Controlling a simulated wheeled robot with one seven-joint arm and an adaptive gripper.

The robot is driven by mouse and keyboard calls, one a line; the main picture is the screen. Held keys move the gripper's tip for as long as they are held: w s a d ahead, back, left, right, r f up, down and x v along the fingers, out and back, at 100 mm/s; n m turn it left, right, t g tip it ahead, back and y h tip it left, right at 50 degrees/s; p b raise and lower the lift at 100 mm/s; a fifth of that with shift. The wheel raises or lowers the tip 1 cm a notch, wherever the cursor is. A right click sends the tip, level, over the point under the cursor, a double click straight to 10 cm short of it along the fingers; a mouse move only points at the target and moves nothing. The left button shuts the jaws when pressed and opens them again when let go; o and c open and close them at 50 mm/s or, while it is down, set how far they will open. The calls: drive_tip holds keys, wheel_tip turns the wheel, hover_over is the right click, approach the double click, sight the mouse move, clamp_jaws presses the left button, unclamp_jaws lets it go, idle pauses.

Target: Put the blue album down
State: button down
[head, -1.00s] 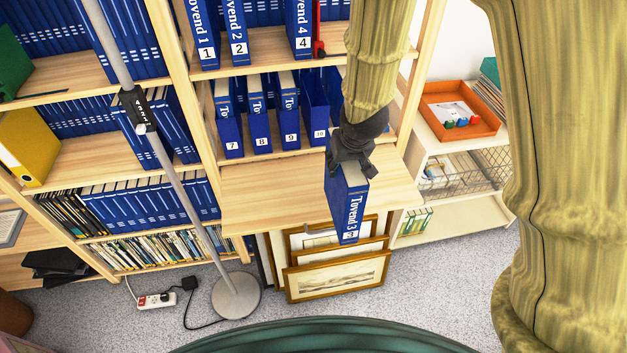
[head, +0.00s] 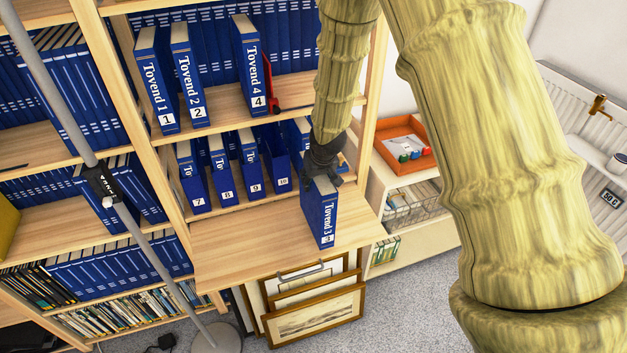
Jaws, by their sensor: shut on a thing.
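The blue album (head: 320,218), labelled "Tovend 3", is upright with its spine facing me. My gripper (head: 321,182) is shut on its top edge, from above. The album appears over the right part of the light wooden pull-out board (head: 225,262) in front of the bookcase. I cannot tell whether its bottom edge touches the board. My gripper's fingertips are partly hidden by the wrist and the album.
Blue albums 1, 2 and 4 (head: 252,75) stand on the shelf above, with a gap between 2 and 4. Albums 7 to 10 (head: 223,172) stand behind the board. Framed prints (head: 315,312) lean below it. The board's left part is clear.

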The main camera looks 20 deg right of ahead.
drive_tip(key=shift+d+p+x, duration=0.15)
drive_tip(key=shift+p+x, duration=0.45)
drive_tip(key=shift+x, duration=0.35)
drive_tip(key=shift+d+p+x, duration=0.2)
drive_tip(key=shift+p+x, duration=0.35)
drive_tip(key=shift+x, duration=0.4)
drive_tip(key=shift+f, duration=0.1)
drive_tip(key=c, duration=0.8)
unclamp_jaws()
drive_tip(key=shift+r, duration=0.2)
drive_tip(key=shift+b+v, duration=1.6)
drive_tip(key=shift+v, duration=4.3)
drive_tip(key=shift+s, duration=0.15)
